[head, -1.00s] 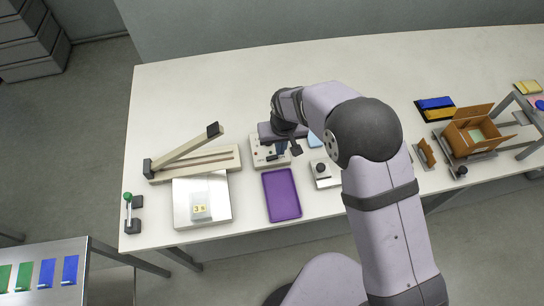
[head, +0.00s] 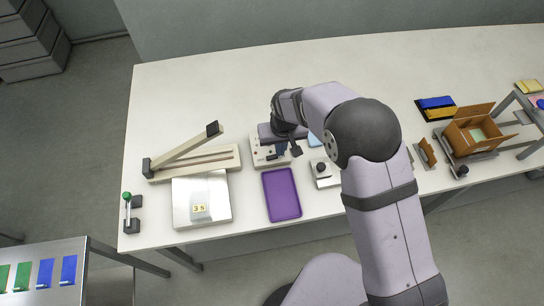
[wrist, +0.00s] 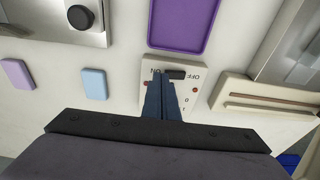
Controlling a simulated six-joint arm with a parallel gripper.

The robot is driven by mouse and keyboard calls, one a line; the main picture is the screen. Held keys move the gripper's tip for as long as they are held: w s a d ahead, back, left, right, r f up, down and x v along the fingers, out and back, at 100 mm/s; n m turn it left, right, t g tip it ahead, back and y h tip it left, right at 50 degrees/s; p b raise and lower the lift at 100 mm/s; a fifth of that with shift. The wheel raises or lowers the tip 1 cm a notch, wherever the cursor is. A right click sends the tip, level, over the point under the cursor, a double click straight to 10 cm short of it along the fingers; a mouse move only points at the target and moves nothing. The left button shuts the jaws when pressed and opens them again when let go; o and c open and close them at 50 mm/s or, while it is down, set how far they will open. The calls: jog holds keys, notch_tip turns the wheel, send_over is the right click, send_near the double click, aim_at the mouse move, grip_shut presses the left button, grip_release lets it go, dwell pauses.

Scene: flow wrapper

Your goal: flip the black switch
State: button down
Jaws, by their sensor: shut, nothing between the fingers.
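The black switch (wrist: 176,75) is a small dark bar on a cream switch box (wrist: 191,98) in the wrist view, between the printed words ON and OFF. The box also shows in the head view (head: 258,143), with the switch (head: 271,157) near its front edge. My gripper (wrist: 163,82) has its dark blue fingers together and empty, with the tips over the box right beside the switch, on its ON side. I cannot tell whether they touch it. In the head view my gripper (head: 281,148) is low over the box, partly hiding it.
A purple tray (head: 282,196) lies just in front of the box. A hinged lever sealer (head: 195,162) and a metal scale plate (head: 188,213) stand left. A small device with a black knob (head: 321,167) is to the right. The back of the table is clear.

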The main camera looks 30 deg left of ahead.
aim_at(280, 158)
jog(key=shift+f, duration=0.4)
notch_tip(280, 158, up, 6)
jog(key=p, duration=0.3)
jog(key=shift+p, duration=0.35)
dwell(0.4)
